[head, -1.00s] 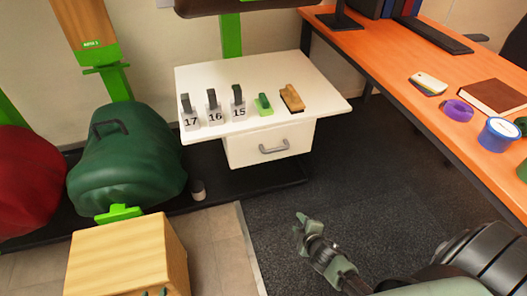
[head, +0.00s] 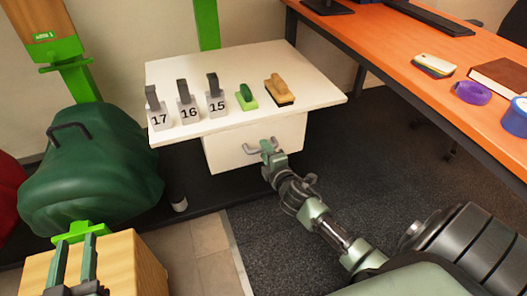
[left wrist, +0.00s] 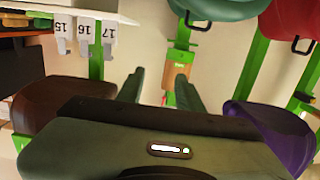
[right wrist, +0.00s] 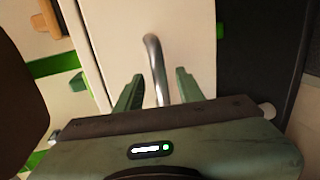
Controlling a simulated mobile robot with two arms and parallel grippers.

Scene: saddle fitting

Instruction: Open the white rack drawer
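The white drawer (head: 225,152) sits under the rack's white top (head: 290,65) and looks closed. Its grey bar handle (head: 250,150) is partly hidden by my right gripper (head: 267,149). In the right wrist view, the handle (right wrist: 153,60) runs between the fingers of my right gripper (right wrist: 157,88). These fingers are apart, with a gap visible on each side of the bar. My left gripper (head: 75,258) is open and empty above a wooden box at lower left. Its spread fingers also show in the left wrist view (left wrist: 160,88).
Number markers (head: 187,108), a green brush (head: 246,97) and a tan brush (head: 279,89) stand on the rack top. A green saddle (head: 90,170) hangs at left above the wooden box (head: 130,265). An orange desk (head: 430,95) borders the right side.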

